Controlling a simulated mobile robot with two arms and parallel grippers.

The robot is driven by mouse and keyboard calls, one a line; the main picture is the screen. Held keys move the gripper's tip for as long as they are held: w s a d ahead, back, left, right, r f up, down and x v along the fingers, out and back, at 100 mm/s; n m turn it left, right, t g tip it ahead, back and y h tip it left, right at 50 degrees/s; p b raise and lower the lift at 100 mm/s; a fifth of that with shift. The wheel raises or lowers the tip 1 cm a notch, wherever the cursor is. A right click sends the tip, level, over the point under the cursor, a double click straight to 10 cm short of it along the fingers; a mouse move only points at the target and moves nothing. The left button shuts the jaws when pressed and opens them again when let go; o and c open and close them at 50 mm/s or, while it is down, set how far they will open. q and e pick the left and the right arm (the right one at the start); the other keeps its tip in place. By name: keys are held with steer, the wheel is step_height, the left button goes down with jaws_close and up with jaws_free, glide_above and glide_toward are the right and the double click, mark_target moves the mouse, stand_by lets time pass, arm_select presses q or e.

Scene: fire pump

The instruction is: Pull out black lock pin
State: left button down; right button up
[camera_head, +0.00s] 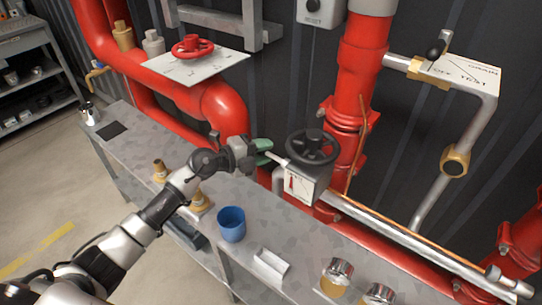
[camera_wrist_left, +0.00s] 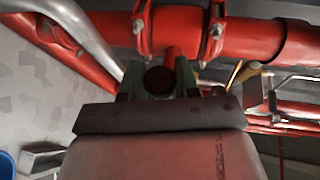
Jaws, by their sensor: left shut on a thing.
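My left gripper (camera_head: 262,149) reaches in from the left, with green fingertips, just left of the grey valve box (camera_head: 300,187) under the black handwheel (camera_head: 312,147). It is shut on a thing. In the left wrist view a dark round end, seemingly the black lock pin (camera_wrist_left: 159,80), sits between the green fingers (camera_wrist_left: 159,84). In the head view a short pale rod (camera_head: 277,159) shows between the fingertips and the valve box; I cannot tell whether it is part of the pin. The fingers hide the held end there. My right gripper is not in view.
Red pipes run behind the grey bench (camera_head: 135,150). On the bench stand a blue cup (camera_head: 231,224), brass fittings, a small white tray (camera_head: 270,265) and round gauges (camera_head: 338,271). A silver pipe (camera_head: 410,243) runs right from the valve box. A red handwheel (camera_head: 193,47) is behind left.

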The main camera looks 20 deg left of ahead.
arm_select(q)
steer(key=shift+w+a, duration=0.1)
steer(key=shift+a, duration=0.15)
steer(key=c, duration=0.8)
jaws_free()
steer(key=shift+a, duration=0.1)
steer(key=v, duration=1.1)
